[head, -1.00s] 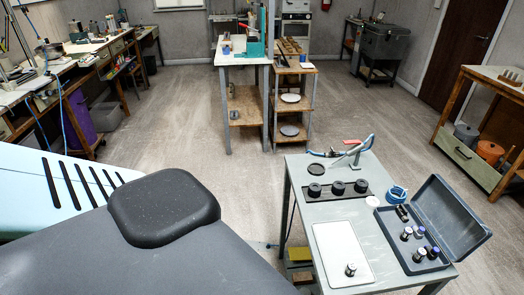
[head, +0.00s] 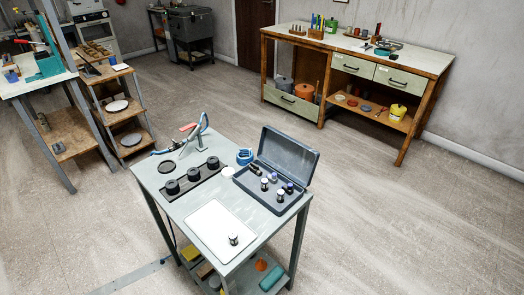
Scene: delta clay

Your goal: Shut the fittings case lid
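The fittings case (head: 262,201) is a dark grey box at the right side of a small grey table in the head view. Its lid (head: 289,154) stands open, tilted up at the back right. Inside the case lie several small fittings with silver, black and purple parts, one of them a fitting (head: 265,184) standing upright. Neither of my grippers is in view.
The grey table (head: 178,211) also holds a white tray (head: 212,228) with one fitting (head: 233,240), a black rack (head: 192,181) of dark rings, a blue coil (head: 244,157) and a clamp. A workbench (head: 362,48) stands behind.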

